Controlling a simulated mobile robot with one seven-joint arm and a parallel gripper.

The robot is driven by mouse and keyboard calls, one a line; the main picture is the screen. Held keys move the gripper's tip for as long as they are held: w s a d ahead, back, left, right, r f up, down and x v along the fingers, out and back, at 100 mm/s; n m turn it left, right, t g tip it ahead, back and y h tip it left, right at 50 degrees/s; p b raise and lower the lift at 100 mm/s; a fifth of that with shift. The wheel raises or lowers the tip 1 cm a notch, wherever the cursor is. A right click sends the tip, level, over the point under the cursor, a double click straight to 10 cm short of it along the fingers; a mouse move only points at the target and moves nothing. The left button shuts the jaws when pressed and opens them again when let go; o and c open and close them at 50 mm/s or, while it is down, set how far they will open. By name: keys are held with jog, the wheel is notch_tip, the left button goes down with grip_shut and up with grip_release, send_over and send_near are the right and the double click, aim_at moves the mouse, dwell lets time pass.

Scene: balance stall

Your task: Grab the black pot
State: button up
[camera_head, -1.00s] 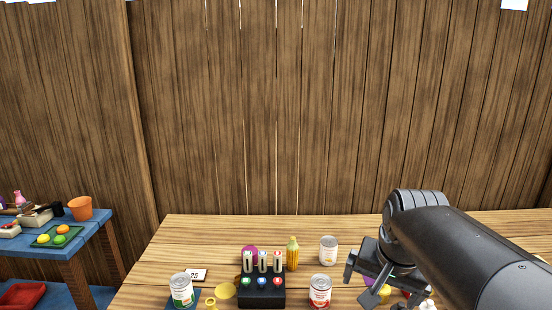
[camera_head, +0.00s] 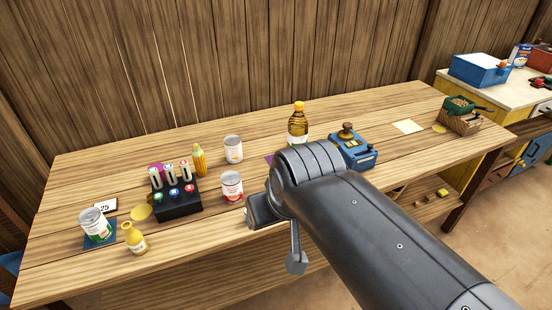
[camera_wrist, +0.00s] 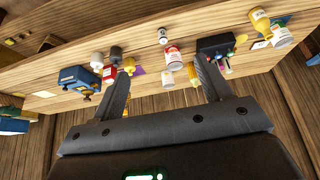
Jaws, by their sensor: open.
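My gripper (camera_head: 278,230) is at the front edge of the wooden table (camera_head: 380,110) in the head view. In the wrist view my gripper (camera_wrist: 160,82) has its two fingers spread apart with nothing between them. A small dark grey, pot-like item (camera_wrist: 116,52) stands among other goods on the table in the wrist view, beyond the left finger. I cannot tell whether it is the black pot. My arm hides that part of the table in the head view.
A black box with coloured buttons (camera_head: 178,205), a red-labelled can (camera_head: 231,187), a pale can (camera_head: 233,149), an oil bottle (camera_head: 298,125) and a blue device (camera_head: 352,150) stand on the table. A side counter (camera_head: 455,80) is at the right. The table's right part is mostly clear.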

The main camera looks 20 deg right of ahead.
jog(key=shift+w, duration=0.1)
jog(key=w+d+f+m+g, duration=0.1)
jog(key=w+d, duration=0.3)
jog(key=w, duration=0.4)
jog(key=w+d+f+m+g, duration=0.15)
jog(key=w+d, duration=0.25)
jog(key=w, duration=0.4)
jog(key=w+d+f+g, duration=0.1)
jog(key=w+d+f, duration=0.2)
jog(key=d+f, duration=0.1)
jog(key=w+d+f+m+g, duration=0.1)
jog(key=w+d+f, duration=0.3)
jog(key=f, duration=0.2)
jog(key=w+d+f+m+g, duration=0.1)
jog(key=w+d+f, duration=0.3)
jog(key=d, duration=0.1)
jog(key=shift+w+f, duration=0.25)
jog(key=shift+f, duration=0.15)
jog(key=shift+w+d+f, duration=0.1)
jog(key=shift+d+f, duration=0.05)
jog(key=shift+f, duration=0.15)
jog(key=f, duration=1)
jog(key=shift+s+d+f, duration=0.1)
jog(key=shift+s+f, duration=0.1)
jog(key=shift+f, duration=0.1)
jog(key=shift+c, duration=0.4)
